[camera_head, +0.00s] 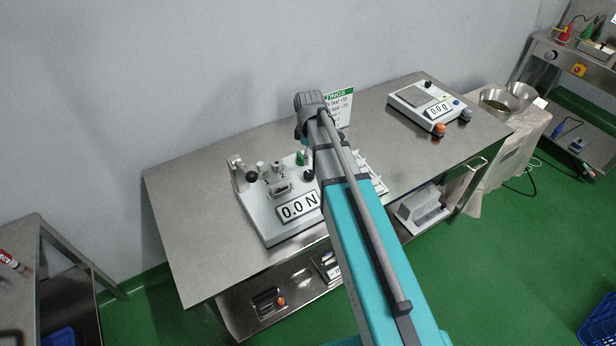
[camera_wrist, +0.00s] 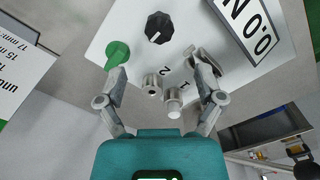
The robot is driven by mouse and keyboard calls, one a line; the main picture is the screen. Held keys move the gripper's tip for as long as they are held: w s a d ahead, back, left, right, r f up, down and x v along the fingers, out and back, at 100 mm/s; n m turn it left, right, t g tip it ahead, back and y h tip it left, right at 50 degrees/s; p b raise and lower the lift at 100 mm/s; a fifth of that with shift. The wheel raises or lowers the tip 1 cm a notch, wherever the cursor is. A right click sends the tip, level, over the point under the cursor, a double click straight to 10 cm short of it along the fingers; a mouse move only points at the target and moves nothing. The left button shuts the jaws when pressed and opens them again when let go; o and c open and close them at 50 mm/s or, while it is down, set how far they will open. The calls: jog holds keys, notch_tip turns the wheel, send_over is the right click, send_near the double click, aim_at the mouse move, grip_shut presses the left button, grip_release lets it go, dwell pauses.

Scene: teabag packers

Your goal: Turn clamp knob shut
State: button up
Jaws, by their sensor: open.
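A white force tester (camera_head: 270,225) with a "0.0 N" display stands on the steel table; its panel also shows in the wrist view (camera_wrist: 190,30). In the wrist view it carries a green knob (camera_wrist: 118,54), a black dial (camera_wrist: 158,27) and two silver posts (camera_wrist: 173,101) beside the marks 1 and 2. I cannot tell which part is the clamp knob. My gripper (camera_wrist: 161,62) is open, with nothing held. Its left finger overlaps the green knob's edge in the picture; contact is unclear. Its right finger is beside a silver metal part. In the head view my arm hides part of the tester.
A sign (camera_head: 340,106) stands behind the tester. A scale reading "0.0 g" (camera_head: 425,103) sits at the table's right. A grey device (camera_head: 421,207) rests on the lower shelf. The table's left part (camera_head: 190,190) is clear.

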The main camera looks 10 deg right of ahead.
aim_at(309, 173)
jog(key=shift+f+b, duration=3.95)
jog(key=shift+f, duration=0.35)
jog(key=c, duration=1.1)
jog(key=shift+a, duration=0.3)
jog(key=shift+c, duration=0.2)
jog(key=shift+d, duration=0.2)
